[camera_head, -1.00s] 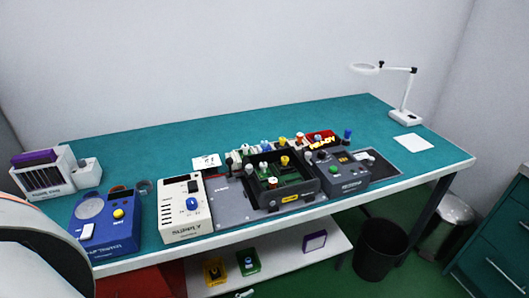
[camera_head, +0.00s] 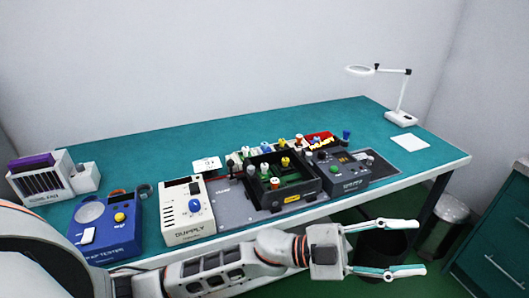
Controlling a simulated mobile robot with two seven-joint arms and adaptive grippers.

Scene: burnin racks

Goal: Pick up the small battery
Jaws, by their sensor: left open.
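My left gripper (camera_head: 421,247) is open and empty. It is in front of the table's front edge, over the black bin, with its two fingers spread and pointing right. I cannot tell which thing is the small battery. Several small capped cylinders in white, red, yellow, blue and green stand in and around a black rack (camera_head: 290,200) at the middle of the table. My gripper is apart from them, nearer the camera and to the right. My right gripper is not in view.
On the teal table (camera_head: 330,118) stand a blue tester (camera_head: 125,240), a white supply box (camera_head: 183,222), a grey control box (camera_head: 345,172), a white file rack (camera_head: 40,184) and a magnifier lamp (camera_head: 399,117). A black bin (camera_head: 396,242) is on the floor. The table's back is clear.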

